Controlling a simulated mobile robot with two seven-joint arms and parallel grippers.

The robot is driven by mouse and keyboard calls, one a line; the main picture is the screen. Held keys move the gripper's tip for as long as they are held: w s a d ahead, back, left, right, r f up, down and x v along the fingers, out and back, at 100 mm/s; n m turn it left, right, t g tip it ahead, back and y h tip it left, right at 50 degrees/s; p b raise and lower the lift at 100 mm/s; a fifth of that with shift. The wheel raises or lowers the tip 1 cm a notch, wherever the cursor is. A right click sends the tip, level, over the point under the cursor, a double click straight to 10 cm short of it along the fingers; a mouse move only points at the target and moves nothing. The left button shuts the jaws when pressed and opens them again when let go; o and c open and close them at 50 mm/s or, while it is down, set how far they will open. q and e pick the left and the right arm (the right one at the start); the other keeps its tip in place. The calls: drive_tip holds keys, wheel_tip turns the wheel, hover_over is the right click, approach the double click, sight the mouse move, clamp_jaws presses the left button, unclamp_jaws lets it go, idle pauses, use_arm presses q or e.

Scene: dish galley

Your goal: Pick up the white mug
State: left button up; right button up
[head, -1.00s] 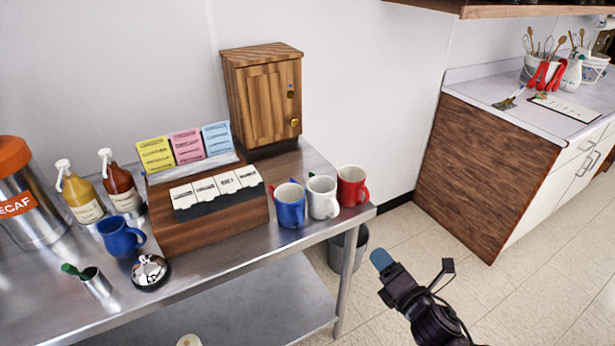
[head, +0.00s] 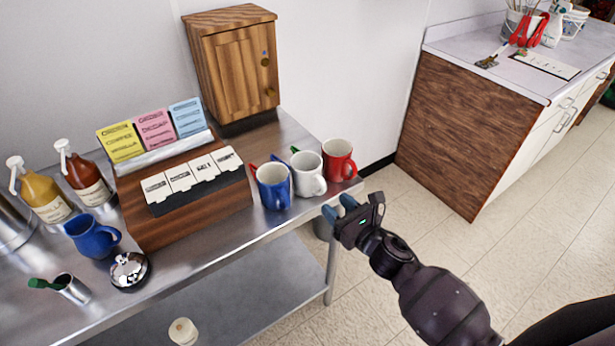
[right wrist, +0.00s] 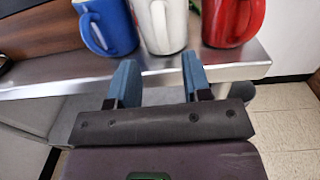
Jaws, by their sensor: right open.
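The white mug (head: 308,175) stands upright near the right end of the steel counter, between a blue mug (head: 273,186) and a red mug (head: 338,160). In the right wrist view the white mug (right wrist: 163,25) is straight ahead, its handle facing me. My right gripper (head: 338,208) is open and empty, just off the counter's front edge and short of the white mug. In the right wrist view its blue fingertips (right wrist: 158,75) are spread apart, with the counter edge beyond them. My left gripper is not in view.
The blue mug (right wrist: 108,25) and red mug (right wrist: 232,20) flank the white one closely. A wooden condiment box (head: 190,210) stands left of the mugs. A wooden cabinet (head: 235,75) stands behind. The floor in front of the counter (head: 325,240) is clear.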

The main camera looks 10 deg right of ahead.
sight(322, 191)
drive_tip(key=shift+p+x, duration=0.4)
drive_tip(key=shift+x, duration=2.65)
drive_tip(key=shift+d+f, duration=0.15)
drive_tip(key=shift+f, duration=0.05)
drive_tip(key=shift+c, duration=0.3)
clamp_jaws()
drive_tip(key=shift+w, duration=0.1)
